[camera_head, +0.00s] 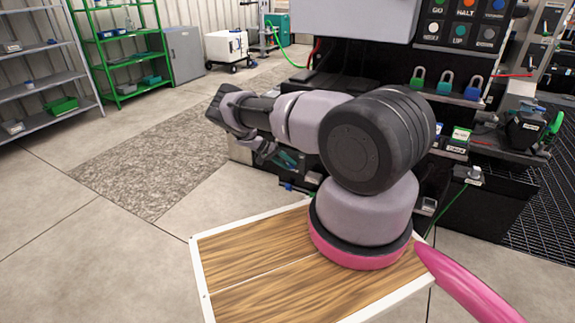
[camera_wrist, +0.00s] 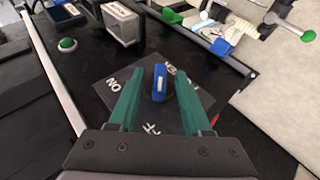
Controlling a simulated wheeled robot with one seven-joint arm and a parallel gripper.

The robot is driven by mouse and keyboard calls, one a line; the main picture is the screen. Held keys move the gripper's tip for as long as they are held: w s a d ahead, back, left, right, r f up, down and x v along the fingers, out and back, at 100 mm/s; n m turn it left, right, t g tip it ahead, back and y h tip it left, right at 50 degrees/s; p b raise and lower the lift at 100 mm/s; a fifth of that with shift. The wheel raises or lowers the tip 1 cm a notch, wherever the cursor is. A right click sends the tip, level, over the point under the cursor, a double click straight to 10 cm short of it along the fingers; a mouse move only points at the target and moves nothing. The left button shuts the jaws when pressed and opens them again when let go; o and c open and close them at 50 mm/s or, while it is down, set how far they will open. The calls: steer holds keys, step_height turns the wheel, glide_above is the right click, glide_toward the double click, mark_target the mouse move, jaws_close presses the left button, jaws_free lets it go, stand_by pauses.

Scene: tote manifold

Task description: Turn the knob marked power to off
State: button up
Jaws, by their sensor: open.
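A blue knob (camera_wrist: 160,82) with a white mark sits on a dark, tilted square plate (camera_wrist: 106,99) in the wrist view. Its grip stands nearly upright in the picture. White letters on the plate look turned: one group at the left reads like ON or NO, another is below the knob, and a third behind it is partly covered. No power label is readable. My gripper (camera_wrist: 159,74) is open, with one green finger on each side of the knob and a visible gap to both. In the head view my arm blocks the knob.
A grey box-like part (camera_wrist: 122,24) and a green button (camera_wrist: 67,45) lie beyond the knob in the wrist view. A rail with blue and green items runs at upper right.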

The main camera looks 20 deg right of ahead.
steer(key=v, duration=1)
steer(key=shift+a+r, duration=0.2)
steer(key=shift+a, duration=0.1)
steer(key=shift+w, duration=0.1)
